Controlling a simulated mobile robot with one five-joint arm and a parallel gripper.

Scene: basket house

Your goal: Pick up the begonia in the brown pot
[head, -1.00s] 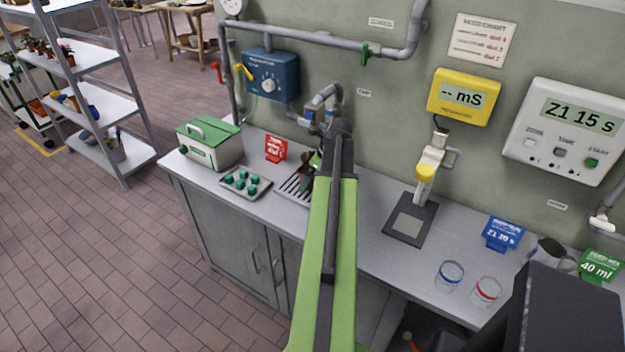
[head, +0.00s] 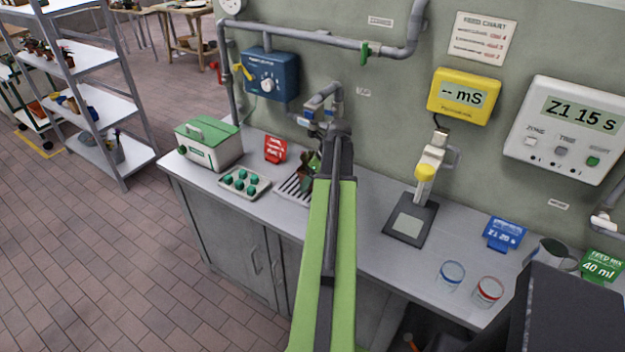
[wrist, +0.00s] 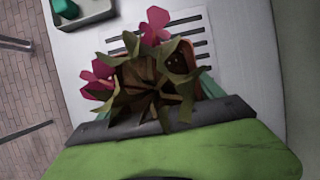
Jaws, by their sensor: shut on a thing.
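The begonia (wrist: 150,80) fills the middle of the wrist view, with pink flowers and drooping olive-brown leaves. Part of its brown pot (wrist: 178,62) shows behind the leaves. My gripper (wrist: 150,110) is shut on the pot, though the leaves hide the contact. In the head view the begonia (head: 305,183) is mostly hidden behind my arm, at the slotted drain tray (head: 289,189). The wrist view shows the tray's dark slots (wrist: 200,42) beyond the plant. I cannot tell whether the pot touches the tray.
A tap (head: 325,103) stands just behind the plant. To the left are a tray of green pods (head: 245,183), a red sign (head: 275,150) and a green-lidded box (head: 208,145). A dark scale pad (head: 410,220) lies right, with clear counter between.

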